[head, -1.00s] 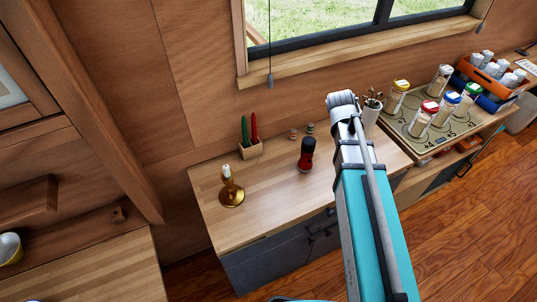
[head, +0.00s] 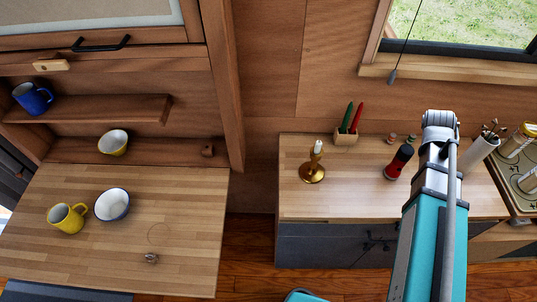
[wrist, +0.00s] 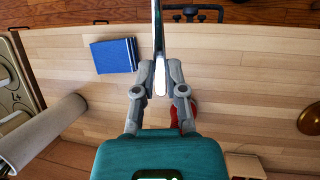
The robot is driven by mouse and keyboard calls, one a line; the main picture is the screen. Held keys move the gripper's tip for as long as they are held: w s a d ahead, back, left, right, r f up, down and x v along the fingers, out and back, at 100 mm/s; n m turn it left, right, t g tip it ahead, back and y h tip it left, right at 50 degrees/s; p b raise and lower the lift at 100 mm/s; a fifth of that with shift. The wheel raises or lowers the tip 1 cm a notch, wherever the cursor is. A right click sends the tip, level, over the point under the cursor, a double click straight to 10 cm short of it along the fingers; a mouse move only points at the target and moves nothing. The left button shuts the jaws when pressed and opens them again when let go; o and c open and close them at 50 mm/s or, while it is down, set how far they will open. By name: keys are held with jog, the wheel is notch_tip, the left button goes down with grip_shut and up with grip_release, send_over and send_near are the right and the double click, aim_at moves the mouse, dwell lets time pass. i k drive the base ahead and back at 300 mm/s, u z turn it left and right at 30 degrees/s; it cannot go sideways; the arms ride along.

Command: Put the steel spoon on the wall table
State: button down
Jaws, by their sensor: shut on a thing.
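My gripper (wrist: 159,84) is shut on the steel spoon (wrist: 157,45) in the wrist view. The spoon shows as a narrow, shiny strip running from the fingertips to the top edge. It is above a wooden counter (wrist: 235,75). In the head view my arm covers the gripper and spoon. A light wooden table (head: 190,235) stands against the wall at the left in the head view. The wooden counter also shows under the window (head: 340,205) at the right. The pictures do not label either one as the wall table.
The left table bears a yellow mug (head: 66,218), a bowl (head: 112,205) and a small metal item (head: 151,258); its right part is largely clear. The counter bears a candlestick (head: 312,170), a red mill (head: 397,163), a utensil pot (head: 480,152) and a blue book (wrist: 114,56).

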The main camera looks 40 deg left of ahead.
aim_at(93, 218)
jog(key=u, duration=0.7)
jog(key=k, duration=0.85)
jog(key=u, duration=0.95)
jog(key=k, duration=0.4)
jog(key=u, duration=0.1)
jog(key=i, duration=1.5)
jog(key=u, duration=0.65)
